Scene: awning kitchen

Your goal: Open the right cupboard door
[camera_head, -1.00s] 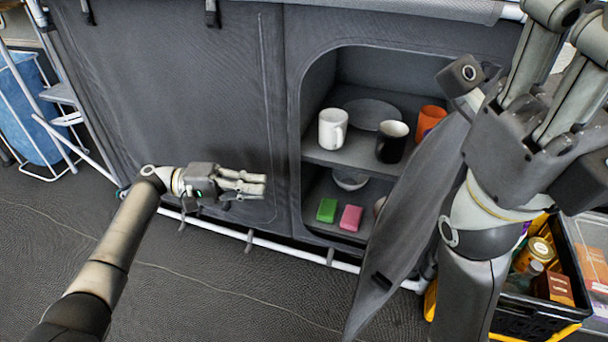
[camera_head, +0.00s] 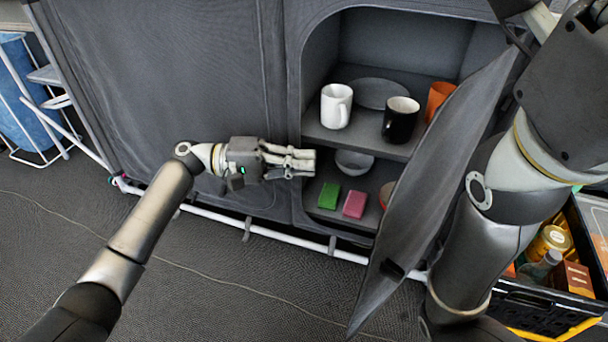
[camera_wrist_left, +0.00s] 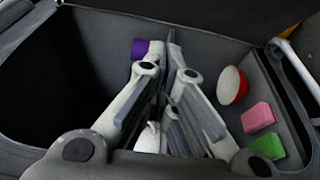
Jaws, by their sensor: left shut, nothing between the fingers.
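The right cupboard door (camera_head: 440,190), a dark grey fabric flap, stands swung open to the right, its lower corner hanging out over the floor. The open right compartment shows a white mug (camera_head: 335,106), a black mug (camera_head: 400,120), a grey plate (camera_head: 380,93), an orange cup (camera_head: 438,98), a bowl (camera_head: 354,162), a green block (camera_head: 329,195) and a pink block (camera_head: 355,204). My left gripper (camera_head: 312,162) is shut and empty at the opening's left edge. My right gripper (camera_head: 538,18) is partly cut off at the top right, beside the door; its jaws cannot be read.
The closed left cupboard front (camera_head: 160,90) lies behind my left arm. A white rail (camera_head: 280,237) runs along the cupboard's foot. A black crate (camera_head: 530,305) of groceries stands at the lower right. The floor (camera_head: 230,300) in front is clear.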

